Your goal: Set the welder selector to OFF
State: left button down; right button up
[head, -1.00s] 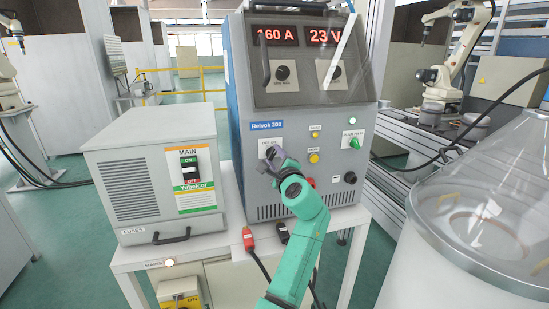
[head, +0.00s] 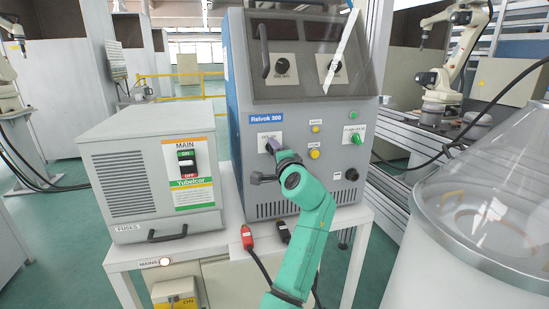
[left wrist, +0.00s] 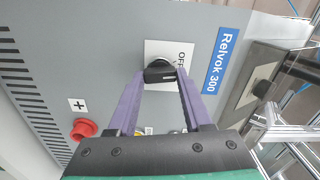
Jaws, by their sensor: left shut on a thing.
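The welder (head: 300,110) is the tall grey and blue cabinet marked Relvok 300. Its selector is a black knob (left wrist: 160,72) on a white OFF/ON plate on the front panel. My left gripper (head: 271,147) reaches this plate in the head view and hides most of the knob. In the left wrist view the purple fingers of my left gripper (left wrist: 160,77) are closed on both sides of the knob. The word OFF shows beside the knob. The welder's display window (head: 305,35) is dark. My right gripper is not in view.
A grey MAIN switch box (head: 150,175) stands left of the welder on the white table (head: 120,262). A transparent cone (head: 500,205) fills the right side. A green knob (head: 356,138) sits right on the panel.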

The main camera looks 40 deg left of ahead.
pick_arm(q)
jog(key=n+b, duration=0.1)
jog(key=n, duration=0.1)
jog(key=n+b, duration=0.1)
jog(key=n, duration=0.1)
jog(key=shift+r, duration=0.3)
dwell(0.4)
jog(key=c, duration=0.6)
grip_release()
jog(key=shift+o, duration=1.4)
jog(key=shift+w+a+f, duration=0.1)
jog(key=shift+a+f, duration=0.05)
